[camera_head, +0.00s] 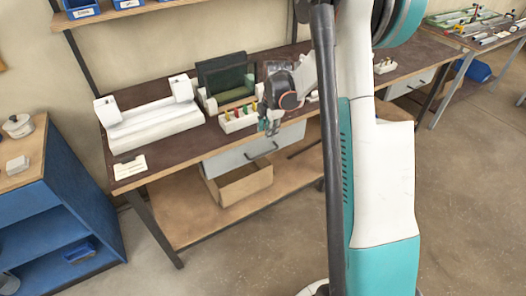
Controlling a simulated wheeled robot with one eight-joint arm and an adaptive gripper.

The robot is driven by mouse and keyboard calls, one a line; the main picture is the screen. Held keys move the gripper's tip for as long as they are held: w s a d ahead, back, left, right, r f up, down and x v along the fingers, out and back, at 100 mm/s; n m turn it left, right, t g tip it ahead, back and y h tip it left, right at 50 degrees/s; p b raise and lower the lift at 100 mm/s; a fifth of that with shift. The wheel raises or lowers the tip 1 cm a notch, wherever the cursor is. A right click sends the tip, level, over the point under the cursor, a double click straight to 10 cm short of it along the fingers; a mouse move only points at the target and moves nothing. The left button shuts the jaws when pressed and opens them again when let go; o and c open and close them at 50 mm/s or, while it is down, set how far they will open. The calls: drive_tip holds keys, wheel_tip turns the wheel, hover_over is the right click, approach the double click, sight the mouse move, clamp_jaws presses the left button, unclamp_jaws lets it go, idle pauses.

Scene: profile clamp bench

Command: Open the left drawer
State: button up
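The left drawer (228,161) has a light grey front and hangs under the brown bench top, left of my arm. It looks shut, though a small gap would be hard to see. Its dark bar handle (262,151) is near the middle of the front. My gripper (269,130) is small in view, pointing down near the bench's front edge, above the handle and apart from it. Whether its fingers are open or shut is too small to tell. A second drawer (409,82) sits under the bench to the right of my arm.
A white clamp fixture (155,118), a dark screen (228,78) and a white holder with coloured pieces (238,121) stand on the bench (185,147). An open cardboard box (240,187) sits on the lower shelf below the drawer. The floor in front is clear.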

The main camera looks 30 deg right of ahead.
sight(264, 154)
drive_tip(key=w+f+b, duration=0.1)
drive_tip(key=f, duration=0.3)
drive_tip(key=f+b, duration=0.2)
drive_tip(key=f, duration=0.3)
drive_tip(key=w+f+b, duration=0.1)
drive_tip(key=f, duration=0.3)
drive_tip(key=shift+w+a+f, duration=0.1)
drive_tip(key=shift+w+f, duration=0.15)
drive_tip(key=shift+w, duration=0.05)
drive_tip(key=shift+c, duration=0.2)
clamp_jaws()
